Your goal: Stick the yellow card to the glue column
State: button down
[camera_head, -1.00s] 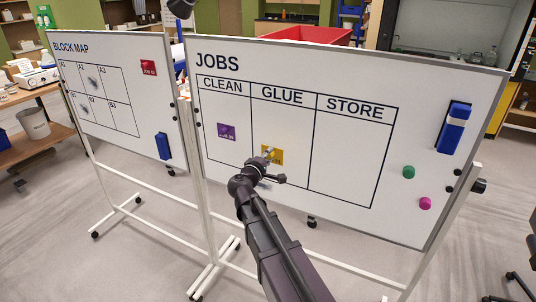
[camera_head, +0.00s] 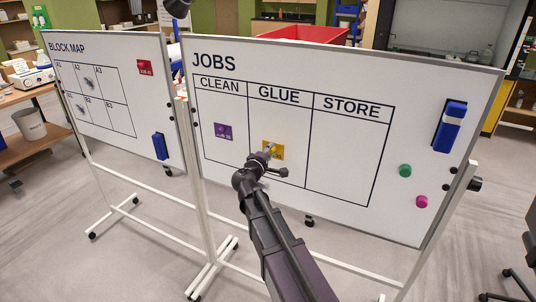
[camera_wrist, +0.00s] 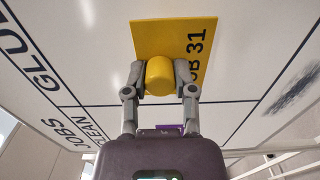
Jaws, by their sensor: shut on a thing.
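The JOBS board (camera_head: 345,170) has CLEAN, GLUE and STORE columns.
A purple card (camera_head: 223,132) is in the CLEAN column. A blue eraser (camera_head: 449,127), a green magnet (camera_head: 405,170) and a pink magnet (camera_head: 421,201) are at the board's right. The BLOCK MAP board (camera_head: 120,120) with a red card (camera_head: 144,67) stands left.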

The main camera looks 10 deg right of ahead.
jog(key=shift+x, duration=1.2)
jog(key=c, duration=1.2)
grip_release()
